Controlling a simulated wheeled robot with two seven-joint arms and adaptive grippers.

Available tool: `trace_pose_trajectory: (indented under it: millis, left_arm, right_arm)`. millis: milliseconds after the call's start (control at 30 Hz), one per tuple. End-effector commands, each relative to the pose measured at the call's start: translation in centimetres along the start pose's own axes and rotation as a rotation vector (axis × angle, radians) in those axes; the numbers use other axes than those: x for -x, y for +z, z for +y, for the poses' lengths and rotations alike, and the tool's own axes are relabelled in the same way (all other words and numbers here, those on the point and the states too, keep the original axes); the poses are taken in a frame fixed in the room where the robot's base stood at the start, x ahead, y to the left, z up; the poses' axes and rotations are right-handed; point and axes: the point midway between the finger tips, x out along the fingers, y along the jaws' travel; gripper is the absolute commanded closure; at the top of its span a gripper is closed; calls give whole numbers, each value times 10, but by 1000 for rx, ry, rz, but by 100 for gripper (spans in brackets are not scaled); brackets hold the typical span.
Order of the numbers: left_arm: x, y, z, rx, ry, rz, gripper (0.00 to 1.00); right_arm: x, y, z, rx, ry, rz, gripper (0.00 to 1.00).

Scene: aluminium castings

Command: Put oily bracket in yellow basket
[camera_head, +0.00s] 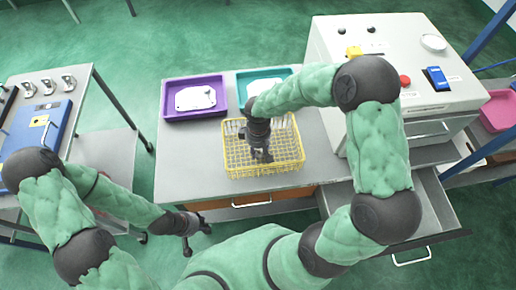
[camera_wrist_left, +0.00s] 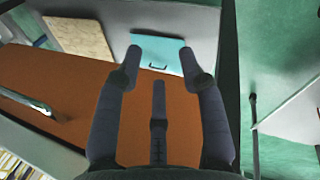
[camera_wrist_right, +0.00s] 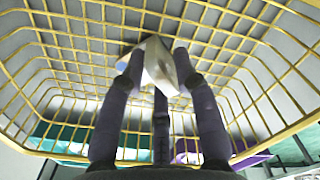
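The yellow wire basket (camera_head: 292,160) stands on the grey table in the head view. My right gripper (camera_head: 262,157) reaches down into it. In the right wrist view the basket's yellow wires (camera_wrist_right: 60,82) surround my right gripper (camera_wrist_right: 160,57). Its fingers are closed around a pale, whitish metal bracket (camera_wrist_right: 158,68) inside the basket, partly hidden by the fingers. Whether the bracket rests on the basket floor is unclear. My left gripper (camera_head: 190,232) hangs at the table's front left, away from the basket. In the left wrist view my left gripper (camera_wrist_left: 160,50) is open and empty.
A purple tray (camera_head: 168,113) and a teal tray (camera_head: 243,84), each with a pale item, stand behind the basket. A big white machine (camera_head: 385,80) stands right, with an open drawer (camera_head: 436,205) below. A side table at left holds a blue case (camera_head: 48,118) and several metal parts.

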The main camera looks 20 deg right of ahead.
Motion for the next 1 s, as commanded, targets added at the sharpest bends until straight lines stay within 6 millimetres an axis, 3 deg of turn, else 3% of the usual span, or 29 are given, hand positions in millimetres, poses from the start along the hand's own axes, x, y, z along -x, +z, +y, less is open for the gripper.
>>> trace_pose_trajectory:
  millis: [467,1000]
  left_arm:
    - [5,0,2,0,0,0,60]
    - [30,1,11,0,0,0,60]
  right_arm:
    - [10,-1,0,0,1,2,58]
    - [107,-1,0,0,1,2,58]
